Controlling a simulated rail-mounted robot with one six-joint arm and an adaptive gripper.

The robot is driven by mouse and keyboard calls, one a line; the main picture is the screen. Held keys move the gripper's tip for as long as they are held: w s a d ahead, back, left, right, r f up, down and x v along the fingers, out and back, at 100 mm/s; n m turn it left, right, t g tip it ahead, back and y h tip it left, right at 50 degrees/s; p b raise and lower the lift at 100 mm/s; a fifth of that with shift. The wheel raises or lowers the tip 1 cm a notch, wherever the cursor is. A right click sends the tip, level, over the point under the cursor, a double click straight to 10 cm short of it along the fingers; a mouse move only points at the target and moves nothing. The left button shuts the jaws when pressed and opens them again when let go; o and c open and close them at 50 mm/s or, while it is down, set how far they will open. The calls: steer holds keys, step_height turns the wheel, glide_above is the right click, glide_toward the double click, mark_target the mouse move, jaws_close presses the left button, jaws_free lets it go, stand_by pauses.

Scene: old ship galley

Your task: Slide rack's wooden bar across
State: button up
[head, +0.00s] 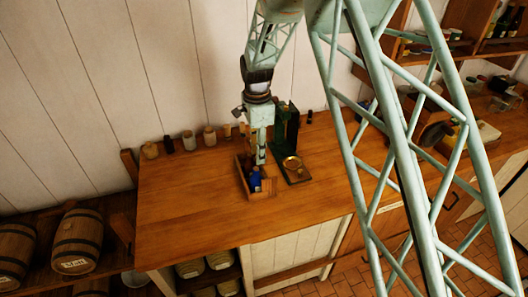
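A small wooden rack (272,189) stands on the wooden counter, with a dark blue bottle or jar (255,180) in it. My gripper (261,160) comes down from above and is over the back part of the rack, close to the blue item. The gripper hides part of the rack's far side. I cannot make out a separate wooden bar on the rack. The fingers are too small to tell whether they are open or shut, or whether they touch anything.
Several small jars (189,140) line the counter's back edge by the wall. The counter (190,205) is clear to the left. Barrels (77,240) lie at lower left.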

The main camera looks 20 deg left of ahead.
steer(key=shift+r+p, duration=1.05)
steer(key=shift+r, duration=2.05)
steer(key=shift+d+r, duration=0.45)
steer(key=s+d+r+n+t+b, duration=0.1)
steer(key=s+d+r+n+b, duration=0.3)
steer(key=d+r, duration=1.15)
steer(key=s+d+r+n+t+b, duration=0.1)
steer(key=s+d+r+b, duration=0.1)
steer(key=s+d, duration=0.45)
steer(key=s+d+r+b, duration=0.2)
steer(key=s+d+r, duration=0.15)
steer(key=d, duration=0.55)
steer(key=s+d+n+t+b, duration=0.1)
steer(key=s+d+n+b, duration=0.1)
steer(key=s+d, duration=0.5)
steer(key=s+d+n+b, duration=0.15)
steer(key=s+d, duration=0.25)
steer(key=s, duration=0.5)
steer(key=s+d+f+n+b, duration=0.1)
steer(key=s+d+f+b, duration=0.1)
steer(key=s, duration=0.5)
steer(key=s+d+f+n+t+b, duration=0.1)
steer(key=s+d+f+b, duration=0.1)
steer(key=s, duration=0.6)
steer(key=shift+d+f+b, duration=0.3)
steer(key=shift+d+f, duration=0.6)
steer(key=shift+d, duration=0.05)
